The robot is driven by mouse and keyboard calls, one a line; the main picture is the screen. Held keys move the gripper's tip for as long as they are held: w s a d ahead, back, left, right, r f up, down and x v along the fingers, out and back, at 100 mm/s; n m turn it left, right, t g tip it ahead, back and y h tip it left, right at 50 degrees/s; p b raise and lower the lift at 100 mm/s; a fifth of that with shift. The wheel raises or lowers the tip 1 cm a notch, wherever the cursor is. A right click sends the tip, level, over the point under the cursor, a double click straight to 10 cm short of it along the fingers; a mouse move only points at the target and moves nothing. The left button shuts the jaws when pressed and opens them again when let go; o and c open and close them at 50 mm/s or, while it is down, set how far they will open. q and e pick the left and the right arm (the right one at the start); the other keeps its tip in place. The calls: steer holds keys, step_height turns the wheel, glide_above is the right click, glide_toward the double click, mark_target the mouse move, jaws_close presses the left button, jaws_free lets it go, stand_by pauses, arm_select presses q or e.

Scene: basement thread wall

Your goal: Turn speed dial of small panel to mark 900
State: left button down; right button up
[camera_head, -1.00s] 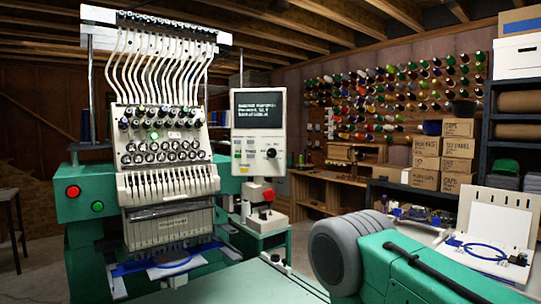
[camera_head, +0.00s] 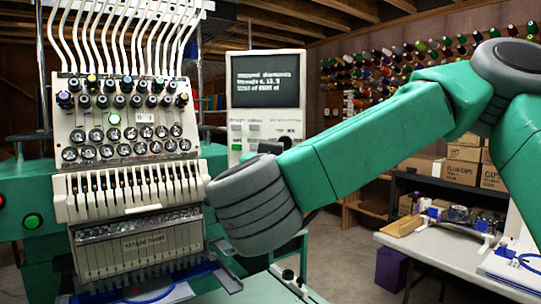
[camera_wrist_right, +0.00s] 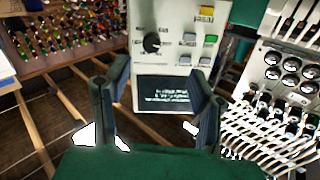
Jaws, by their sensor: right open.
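The small panel (camera_head: 240,117) is a light grey upright box with a dark screen (camera_head: 265,80) and several buttons, right of the embroidery head. Its black speed dial (camera_head: 284,142) shows just above my right arm; the lower panel is hidden behind the arm. In the right wrist view the panel (camera_wrist_right: 144,16) appears upside down, with the dial (camera_wrist_right: 152,43) above the screen (camera_wrist_right: 165,92). My right gripper (camera_wrist_right: 160,74) is open and empty, its fingers apart in front of the panel, not touching the dial. I cannot read the dial's mark. My left gripper is not in view.
The green embroidery machine (camera_head: 120,150) with its needles and tubes stands close on the left. A white table (camera_head: 450,262) with hoops is at the right, and a thread wall (camera_head: 420,65) is behind. Open floor lies between the machine and the table.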

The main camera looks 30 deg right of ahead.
mark_target(285, 142)
steer(key=r+x, duration=0.2)
steer(key=x, duration=1.1)
steer(key=shift+s+d+p, duration=0.2)
steer(key=shift+d+p, duration=0.1)
steer(key=shift+d, duration=0.1)
steer(key=shift+s+r, duration=0.1)
steer(key=shift+r, duration=0.05)
steer(key=c, duration=1.1)
steer(key=shift+d+m, duration=0.3)
steer(key=shift+c, duration=0.2)
